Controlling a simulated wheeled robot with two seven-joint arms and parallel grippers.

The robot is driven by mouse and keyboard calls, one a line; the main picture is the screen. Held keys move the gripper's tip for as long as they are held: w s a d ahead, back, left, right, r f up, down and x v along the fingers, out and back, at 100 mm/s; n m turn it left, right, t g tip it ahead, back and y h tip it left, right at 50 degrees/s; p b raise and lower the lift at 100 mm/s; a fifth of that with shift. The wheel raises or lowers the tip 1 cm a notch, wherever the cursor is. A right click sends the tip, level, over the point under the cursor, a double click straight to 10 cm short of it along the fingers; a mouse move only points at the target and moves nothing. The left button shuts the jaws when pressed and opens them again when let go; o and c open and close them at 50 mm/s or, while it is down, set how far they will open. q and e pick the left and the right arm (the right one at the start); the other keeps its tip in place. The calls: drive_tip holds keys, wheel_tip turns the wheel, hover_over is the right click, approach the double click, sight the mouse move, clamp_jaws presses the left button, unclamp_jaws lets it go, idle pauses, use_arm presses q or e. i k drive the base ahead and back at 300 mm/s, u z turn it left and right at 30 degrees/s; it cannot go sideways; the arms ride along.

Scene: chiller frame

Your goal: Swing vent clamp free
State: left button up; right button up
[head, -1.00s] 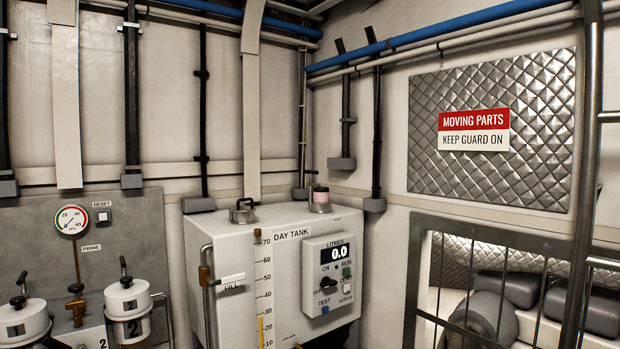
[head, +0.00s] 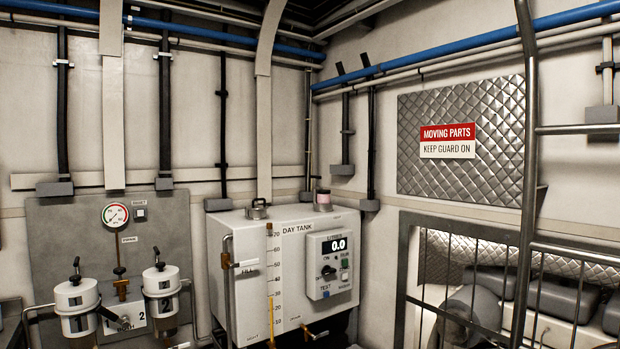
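The white day tank (head: 210,255) stands in the corner, with a level scale (head: 271,290) and a control box reading 0.0 (head: 333,265) on its front. On its top are a grey metal cap with a raised handle or clamp (head: 257,210) and a short fitting with a pinkish band (head: 323,200). Which one carries the vent clamp is too small to tell. Both look seated on the tank top. Neither of my grippers shows in the head view.
Two white filter canisters numbered 1 (head: 77,300) and 2 (head: 160,285) hang at left, below a gauge (head: 115,214). A barred guard (head: 460,285) fences machinery at right, behind a metal upright (head: 529,180). Blue pipes (head: 430,50) run overhead.

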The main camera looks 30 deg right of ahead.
sight(315, 177)
drive_tip(key=z, duration=0.8)
drive_tip(key=i, duration=0.9)
drive_tip(key=z, duration=0.75)
drive_tip(key=i, duration=1.1)
drive_tip(key=u, duration=0.35)
